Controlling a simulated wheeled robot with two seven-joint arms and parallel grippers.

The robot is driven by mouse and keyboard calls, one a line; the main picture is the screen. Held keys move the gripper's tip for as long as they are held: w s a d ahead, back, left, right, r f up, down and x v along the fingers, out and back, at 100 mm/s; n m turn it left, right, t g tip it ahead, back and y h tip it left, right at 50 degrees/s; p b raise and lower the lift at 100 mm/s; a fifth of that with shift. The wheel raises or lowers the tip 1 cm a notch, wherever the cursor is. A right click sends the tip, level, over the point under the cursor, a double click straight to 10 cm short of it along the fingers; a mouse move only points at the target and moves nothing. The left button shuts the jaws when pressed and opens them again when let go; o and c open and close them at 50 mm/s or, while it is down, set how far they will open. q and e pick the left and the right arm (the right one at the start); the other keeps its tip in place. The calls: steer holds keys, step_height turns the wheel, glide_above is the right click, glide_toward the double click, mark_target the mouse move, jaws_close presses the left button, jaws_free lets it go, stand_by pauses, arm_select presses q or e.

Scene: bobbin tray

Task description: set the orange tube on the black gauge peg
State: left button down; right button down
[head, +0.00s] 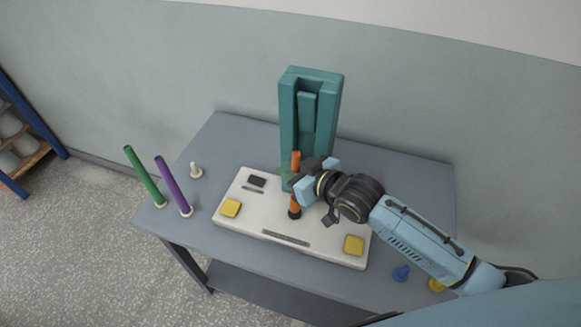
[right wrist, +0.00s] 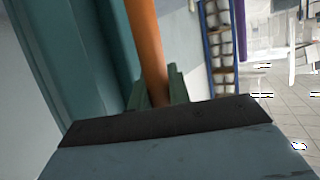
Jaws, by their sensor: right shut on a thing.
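The orange tube (head: 295,160) stands roughly upright over the white board (head: 327,247), in front of the teal stand. My right gripper (head: 299,184) is shut on it partway along its length. The tube's lower end meets the black gauge peg (head: 294,213) on the board. I cannot tell whether the tube is around the peg or just above it. In the right wrist view the orange tube (right wrist: 147,45) rises behind the dark finger pad (right wrist: 170,121), which hides its lower part. My left gripper is not in view.
The teal stand (head: 288,110) rises behind the board. A green tube (head: 144,175) and a purple tube (head: 173,185) stand on the table's left, near an empty cream peg (head: 196,171). Yellow pads (head: 230,208) lie on the board.

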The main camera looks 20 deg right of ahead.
steer(key=shift+p, duration=0.4)
stand_by(0.4)
steer(key=shift+f+b, duration=0.35)
steer(key=shift+f, duration=0.4)
steer(key=c, duration=1.2)
jaws_free()
steer(key=shift+c, duration=0.2)
steer(key=shift+d, duration=0.1)
steer(key=v, duration=1.3)
steer(key=shift+s, duration=0.15)
